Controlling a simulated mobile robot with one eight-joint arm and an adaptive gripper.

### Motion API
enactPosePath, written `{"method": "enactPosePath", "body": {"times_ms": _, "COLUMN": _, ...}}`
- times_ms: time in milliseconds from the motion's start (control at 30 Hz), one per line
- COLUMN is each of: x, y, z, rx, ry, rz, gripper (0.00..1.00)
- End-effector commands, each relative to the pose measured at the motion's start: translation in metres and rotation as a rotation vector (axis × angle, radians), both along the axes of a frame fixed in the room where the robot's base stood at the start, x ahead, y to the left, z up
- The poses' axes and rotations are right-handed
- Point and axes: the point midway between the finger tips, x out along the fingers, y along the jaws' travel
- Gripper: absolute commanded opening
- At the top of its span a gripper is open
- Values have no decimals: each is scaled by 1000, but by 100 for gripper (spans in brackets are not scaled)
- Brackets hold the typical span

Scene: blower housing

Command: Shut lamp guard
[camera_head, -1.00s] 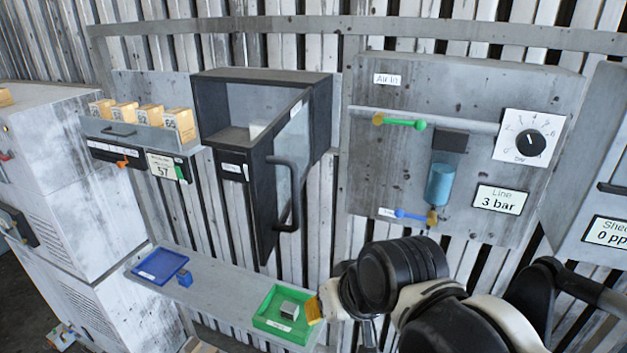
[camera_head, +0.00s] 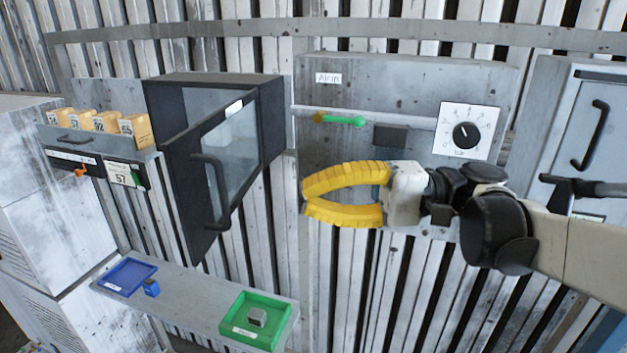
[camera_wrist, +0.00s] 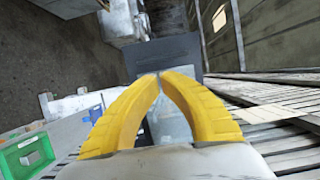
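The only hinged clear cover in view, which I take for the lamp guard (camera_head: 226,156), is a dark-framed glass door on a black box (camera_head: 270,115) on the wall. It stands ajar, hinged at its right side, with its free left edge swung out toward me. A black bar handle (camera_head: 213,190) is on its front. My gripper (camera_head: 304,198) has yellow fingers curved together at the tips, with nothing between them. It is to the right of the door and apart from it. In the wrist view, the fingertips (camera_wrist: 160,76) meet in front of a dark-framed pane (camera_wrist: 170,110).
A shelf below holds a blue tray (camera_head: 112,285), a small blue block (camera_head: 151,288) and a green tray (camera_head: 242,331) with a grey block. A panel with a dial (camera_head: 466,135) and a green-ended lever (camera_head: 345,121) is behind my gripper. A card drawer (camera_head: 85,143) is left.

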Motion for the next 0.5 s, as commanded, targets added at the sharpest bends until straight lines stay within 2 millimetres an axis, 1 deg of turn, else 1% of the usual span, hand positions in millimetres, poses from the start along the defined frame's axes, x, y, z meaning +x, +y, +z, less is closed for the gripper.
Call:
{"method": "enactPosePath", "body": {"times_ms": 33, "x": -1, "y": 12, "z": 3, "rx": 0, "ry": 0, "rz": 5, "gripper": 0}}
{"method": "enactPosePath", "body": {"times_ms": 200, "x": 0, "y": 49, "z": 3, "rx": -1, "ry": 0, "rz": 5, "gripper": 0}}
{"method": "enactPosePath", "body": {"times_ms": 400, "x": 1, "y": 81, "z": 2, "rx": -1, "ry": 0, "rz": 3, "gripper": 0}}
{"method": "enactPosePath", "body": {"times_ms": 500, "x": 1, "y": 90, "z": 1, "rx": -1, "ry": 0, "rz": 1, "gripper": 0}}
